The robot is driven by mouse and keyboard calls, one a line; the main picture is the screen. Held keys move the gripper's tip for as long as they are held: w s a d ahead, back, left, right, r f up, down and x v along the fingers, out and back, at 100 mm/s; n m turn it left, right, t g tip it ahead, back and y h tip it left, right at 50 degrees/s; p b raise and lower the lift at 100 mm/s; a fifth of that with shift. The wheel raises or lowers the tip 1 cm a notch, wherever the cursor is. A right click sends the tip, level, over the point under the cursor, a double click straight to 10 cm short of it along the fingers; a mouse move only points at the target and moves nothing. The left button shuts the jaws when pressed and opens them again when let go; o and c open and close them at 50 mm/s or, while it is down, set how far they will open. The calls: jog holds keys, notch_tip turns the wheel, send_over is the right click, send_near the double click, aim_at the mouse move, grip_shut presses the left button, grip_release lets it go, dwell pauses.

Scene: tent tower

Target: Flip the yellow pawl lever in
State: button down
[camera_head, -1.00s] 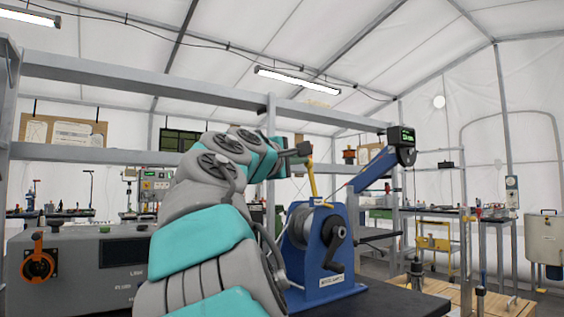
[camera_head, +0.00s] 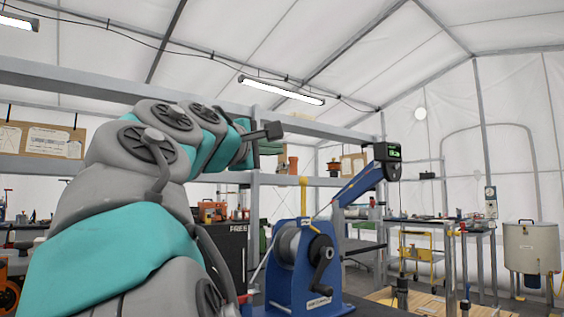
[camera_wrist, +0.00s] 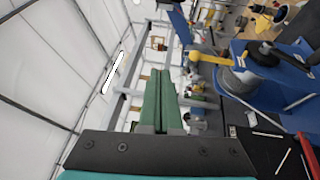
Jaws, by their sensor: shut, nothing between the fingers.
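The yellow pawl lever (camera_head: 303,196) stands nearly upright at the top of the blue winch (camera_head: 286,283), beside its drum, in the head view. The lever's lower end is partly hidden.
The winch has a black crank (camera_head: 322,265) in front and a blue boom with a display box (camera_head: 386,152) rising right. A grey shelf frame stands behind. Benches and a yellow cart (camera_head: 416,245) are at the right. The air around my gripper looks clear.

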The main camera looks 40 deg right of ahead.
jog(key=shift+s+a+r, duration=0.3)
jog(key=shift+a+r, duration=0.05)
jog(key=shift+a, duration=0.25)
jog(key=shift+s+a+r, duration=0.35)
jog(key=shift+a, duration=0.2)
jog(key=shift+s+a+r, duration=0.3)
jog(key=shift+a+r, duration=0.05)
jog(key=shift+a, duration=0.25)
